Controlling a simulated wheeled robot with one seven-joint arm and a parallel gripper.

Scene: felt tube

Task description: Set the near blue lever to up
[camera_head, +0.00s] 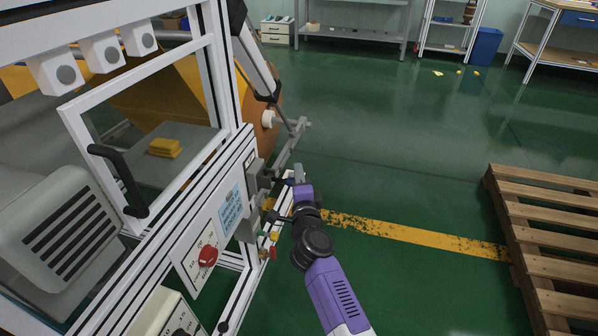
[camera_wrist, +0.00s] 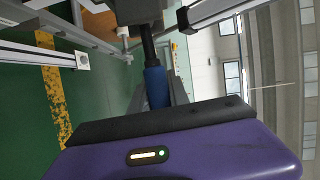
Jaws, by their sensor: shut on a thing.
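The near blue lever shows in the wrist view as a blue sleeve (camera_wrist: 155,86) on a black rod, which comes out of a dark grey housing (camera_wrist: 137,10). My gripper (camera_wrist: 157,100) is shut on the blue sleeve, with its grey fingers on either side. In the head view my gripper (camera_head: 297,181) is at the right side of the machine frame, beside grey valve boxes (camera_head: 254,182). There the lever is mostly hidden by the gripper, and its exact angle is hard to tell.
Below the gripper are small coloured fittings, with a red one (camera_head: 272,253) lowest. A panel with a red knob (camera_head: 208,256) is to the left. A wooden pallet (camera_head: 550,250) lies at the right. Green floor between is clear, crossed by a yellow line (camera_head: 415,234).

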